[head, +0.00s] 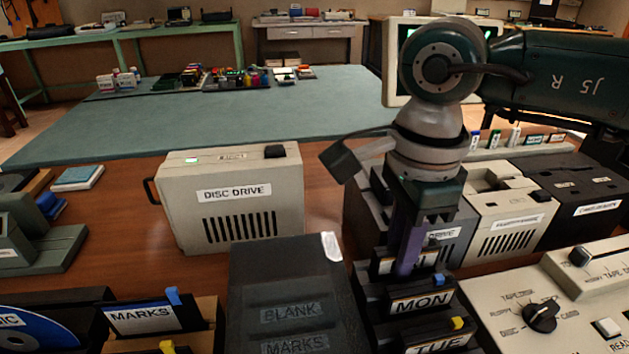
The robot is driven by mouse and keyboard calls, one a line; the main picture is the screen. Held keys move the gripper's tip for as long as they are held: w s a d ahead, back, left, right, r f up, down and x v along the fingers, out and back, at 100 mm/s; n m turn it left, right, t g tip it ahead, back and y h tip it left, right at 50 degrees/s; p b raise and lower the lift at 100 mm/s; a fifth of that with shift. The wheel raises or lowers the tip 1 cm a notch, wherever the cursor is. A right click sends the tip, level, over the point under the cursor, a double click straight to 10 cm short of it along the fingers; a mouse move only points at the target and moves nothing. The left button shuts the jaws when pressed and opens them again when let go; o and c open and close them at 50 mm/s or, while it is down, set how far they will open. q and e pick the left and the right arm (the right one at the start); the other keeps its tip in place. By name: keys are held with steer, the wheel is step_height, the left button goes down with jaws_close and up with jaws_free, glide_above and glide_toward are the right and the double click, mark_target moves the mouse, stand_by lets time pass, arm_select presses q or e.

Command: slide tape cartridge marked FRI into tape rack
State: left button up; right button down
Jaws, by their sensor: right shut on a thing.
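My right gripper (408,264) reaches straight down over the tape rack (372,318). It is shut on a dark cartridge (384,266) with a white label. A purple upright piece at the gripper covers most of that label, so its letters cannot be read. This cartridge is at the far end of the row, behind the cartridge marked MON (420,304). How deep it sits in the rack cannot be told. The cartridge marked TUE (440,346), with a yellow tab, is nearest me. My left gripper is not in view.
A black case (285,270) marked BLANK and MARKS stands left of the rack. A disc drive (230,200) stands behind it. Other drive units (510,220) stand close on the right, behind a control panel (500,318) with knobs. Bare wood (110,225) shows at left.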

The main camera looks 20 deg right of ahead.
steer(key=c, duration=0.7)
jaws_free()
steer(key=shift+c, duration=0.2)
step_height(320, 180, up, 8)
steer(key=p, duration=0.6)
